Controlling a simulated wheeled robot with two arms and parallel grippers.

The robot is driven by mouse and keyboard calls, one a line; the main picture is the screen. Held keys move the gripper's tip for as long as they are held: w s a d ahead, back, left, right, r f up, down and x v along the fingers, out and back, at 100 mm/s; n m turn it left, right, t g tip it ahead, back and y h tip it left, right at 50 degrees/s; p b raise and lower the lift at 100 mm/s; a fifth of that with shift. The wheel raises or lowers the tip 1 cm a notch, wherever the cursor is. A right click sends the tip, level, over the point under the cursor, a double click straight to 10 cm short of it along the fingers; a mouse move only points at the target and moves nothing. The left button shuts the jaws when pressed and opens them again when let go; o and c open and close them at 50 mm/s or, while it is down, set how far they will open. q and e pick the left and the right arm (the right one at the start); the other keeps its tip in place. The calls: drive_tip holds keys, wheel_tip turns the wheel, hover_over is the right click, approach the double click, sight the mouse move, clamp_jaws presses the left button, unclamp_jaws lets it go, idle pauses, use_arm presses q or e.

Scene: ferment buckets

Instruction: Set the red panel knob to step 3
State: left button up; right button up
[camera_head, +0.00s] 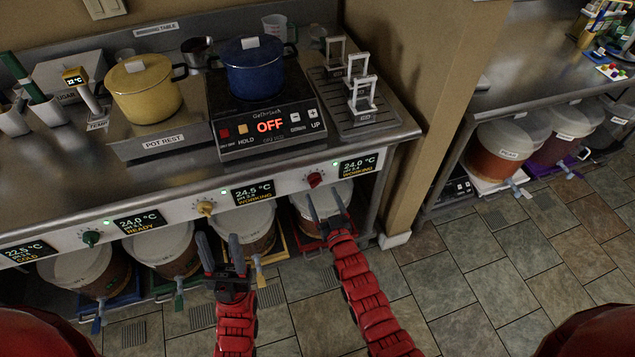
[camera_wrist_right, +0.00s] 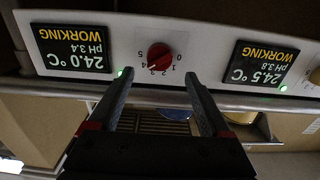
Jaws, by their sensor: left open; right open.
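The red panel knob (camera_head: 315,180) sits on the white panel at the right end, beside the 24.0 °C display. In the right wrist view, which is upside down, the red knob (camera_wrist_right: 160,56) has a ring of numerals from 0 to 5. A pale mark on it appears to lie at the lower left, near 3, but the exact step is hard to tell. My right gripper (camera_head: 325,202) is open and empty just below the knob; its fingers (camera_wrist_right: 158,92) point toward the knob, apart from it. My left gripper (camera_head: 219,250) is open and empty, low in front of the buckets.
A yellow knob (camera_head: 205,208) and a green knob (camera_head: 91,238) are further left on the panel. Lidded buckets (camera_head: 243,230) stand below it. The counter above carries a blue pot (camera_head: 254,72) on a hotplate and a yellow pot (camera_head: 145,95). The tiled floor at right is clear.

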sight(317, 184)
drive_tip(key=shift+p+x, duration=0.4)
drive_tip(key=shift+x, duration=2.2)
clamp_jaws()
drive_tip(key=shift+f, duration=0.1)
